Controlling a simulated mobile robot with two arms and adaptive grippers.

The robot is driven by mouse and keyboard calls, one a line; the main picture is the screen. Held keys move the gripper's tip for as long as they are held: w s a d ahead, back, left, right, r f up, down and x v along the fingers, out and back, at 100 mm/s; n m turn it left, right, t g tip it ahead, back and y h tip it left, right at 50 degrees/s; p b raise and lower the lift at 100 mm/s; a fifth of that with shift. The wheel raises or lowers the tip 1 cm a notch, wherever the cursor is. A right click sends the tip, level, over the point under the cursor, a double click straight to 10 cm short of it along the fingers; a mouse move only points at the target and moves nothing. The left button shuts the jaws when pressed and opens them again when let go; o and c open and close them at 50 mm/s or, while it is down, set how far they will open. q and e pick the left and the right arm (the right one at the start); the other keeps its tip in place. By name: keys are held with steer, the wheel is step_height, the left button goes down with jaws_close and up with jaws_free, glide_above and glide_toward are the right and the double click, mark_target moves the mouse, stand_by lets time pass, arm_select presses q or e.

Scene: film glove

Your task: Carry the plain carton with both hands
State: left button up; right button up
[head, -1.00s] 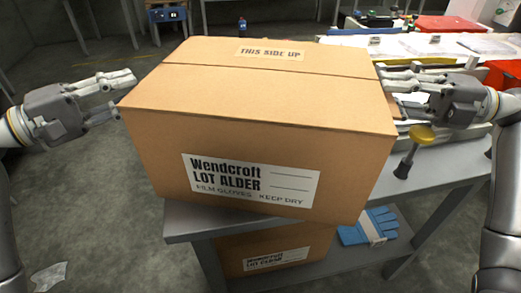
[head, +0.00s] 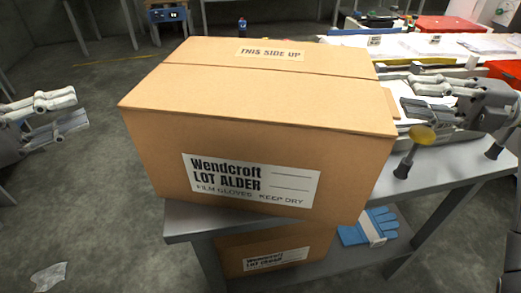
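A large brown carton (head: 150,150) sits on the grey metal table (head: 190,222), its front left corner jutting past the table edge. Its top is taped shut with a "THIS SIDE UP" label, and its front label reads "Wendcroft LOT ALDER". My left gripper (head: 76,108) is at the left edge of the view, fingers apart and empty, clear of the carton's left side. My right gripper (head: 412,95) is to the right of the carton, fingers apart and empty, with a gap to the carton. The carton's left and back sides are hidden.
A second Wendcroft carton (head: 230,245) and blue gloves (head: 378,222) lie on the shelf below. A yellow-topped stand tool (head: 422,135) is on the table near my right gripper. White papers and red bins (head: 447,24) fill the back right. Floor at left is open, with a scrap (head: 49,276).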

steer(key=d, duration=0.6)
steer(key=shift+s+d, duration=0.4)
